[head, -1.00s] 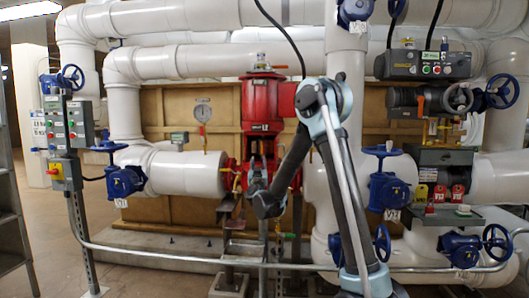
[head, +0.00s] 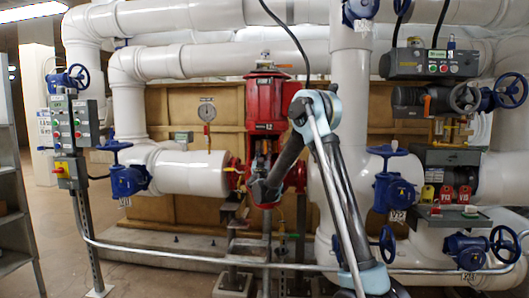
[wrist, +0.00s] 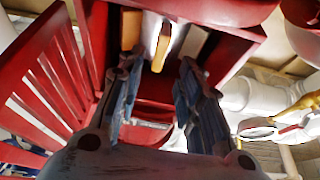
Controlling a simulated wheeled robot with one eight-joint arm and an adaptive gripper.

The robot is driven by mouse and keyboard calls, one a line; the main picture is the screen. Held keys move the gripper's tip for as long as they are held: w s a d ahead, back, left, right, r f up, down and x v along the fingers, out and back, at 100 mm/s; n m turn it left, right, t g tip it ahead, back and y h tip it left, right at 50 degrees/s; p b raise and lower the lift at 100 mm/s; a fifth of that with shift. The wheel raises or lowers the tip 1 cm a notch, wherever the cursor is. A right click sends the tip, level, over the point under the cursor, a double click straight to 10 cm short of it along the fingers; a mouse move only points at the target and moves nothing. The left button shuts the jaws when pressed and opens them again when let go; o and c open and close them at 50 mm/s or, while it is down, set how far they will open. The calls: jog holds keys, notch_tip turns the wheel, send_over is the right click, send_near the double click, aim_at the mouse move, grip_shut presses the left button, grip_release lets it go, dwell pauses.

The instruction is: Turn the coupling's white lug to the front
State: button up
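The red pump housing (head: 265,100) stands in the middle of the head view, with an open window frame low on it. In the wrist view, the red frame (wrist: 232,62) surrounds the coupling (wrist: 150,25). A pale, whitish block (wrist: 195,42), which looks like the white lug, shows at the coupling's right. A yellow-orange lug (wrist: 162,52) points towards me in the middle, and a tan block (wrist: 130,28) sits at the left. My gripper (wrist: 158,78) is open and empty, its two fingers apart below the lugs. In the head view my gripper (head: 262,190) is in front of the housing and hides the coupling.
A slotted red guard (wrist: 45,90) stands close at the left in the wrist view. A grey handrail (head: 200,261) crosses low in front. Blue valves flank the pump at left (head: 125,180) and right (head: 395,190). A pressure gauge (head: 207,112) stands left of the pump.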

aim_at(266, 147)
jog(key=x, duration=0.7)
jog(key=shift+r, duration=0.1)
grip_shut()
